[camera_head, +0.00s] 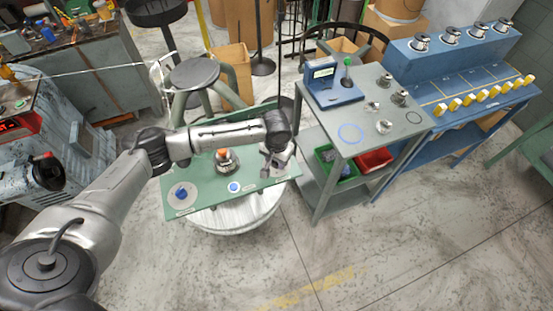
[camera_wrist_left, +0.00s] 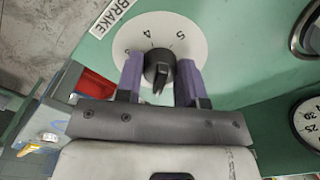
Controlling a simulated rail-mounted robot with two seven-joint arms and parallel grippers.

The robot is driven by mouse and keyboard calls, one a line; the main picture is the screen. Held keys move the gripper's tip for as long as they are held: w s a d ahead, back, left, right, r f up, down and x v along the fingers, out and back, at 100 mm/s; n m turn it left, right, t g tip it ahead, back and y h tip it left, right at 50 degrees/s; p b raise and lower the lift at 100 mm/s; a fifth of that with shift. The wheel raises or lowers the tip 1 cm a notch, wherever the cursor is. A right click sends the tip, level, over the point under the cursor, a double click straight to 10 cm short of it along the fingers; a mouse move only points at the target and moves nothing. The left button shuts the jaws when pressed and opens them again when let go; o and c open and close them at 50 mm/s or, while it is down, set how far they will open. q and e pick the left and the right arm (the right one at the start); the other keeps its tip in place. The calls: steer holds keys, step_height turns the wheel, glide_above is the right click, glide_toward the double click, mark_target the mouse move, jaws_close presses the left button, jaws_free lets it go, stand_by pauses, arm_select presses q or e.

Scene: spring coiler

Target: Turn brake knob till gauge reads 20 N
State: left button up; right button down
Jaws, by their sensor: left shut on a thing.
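The black brake knob (camera_wrist_left: 159,68) sits on a white dial (camera_wrist_left: 140,38) marked with numbers, 4 and 5 among them, beside a BRAKE label (camera_wrist_left: 113,12). My left gripper (camera_wrist_left: 160,75) has its purple fingers on both sides of the knob and is shut on it. In the head view my left gripper (camera_head: 275,158) is over the right end of the green panel (camera_head: 205,202), and the knob is mostly hidden there. A round gauge (camera_wrist_left: 309,118) with 25 and 30 on its face is cut off at the wrist view's right edge; I cannot read its needle. My right gripper is not in view.
On the panel are an orange-topped device (camera_head: 225,160), a blue knob (camera_head: 181,193) and a blue button (camera_head: 234,187). A grey cart (camera_head: 372,145) with green and red bins stands to the right, beside a blue bench (camera_head: 455,75). The front floor is clear.

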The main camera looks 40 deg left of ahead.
arm_select(q)
steer(key=m+p, duration=0.1)
steer(key=p, duration=0.1)
steer(key=m+p, duration=0.2)
steer(key=p, duration=0.1)
steer(key=m+p, duration=0.2)
steer(key=p, duration=0.1)
steer(key=shift+r, duration=0.3)
steer(key=m+p, duration=0.2)
steer(key=m, duration=0.1)
steer(key=shift+f, duration=0.15)
steer(key=shift+m+p, duration=0.55)
steer(key=shift+m, duration=0.25)
steer(key=shift+f, duration=0.1)
steer(key=o, duration=0.9)
step_height(320, 180, up, 14)
steer(key=shift+f+p, duration=0.1)
steer(key=shift+p, duration=0.5)
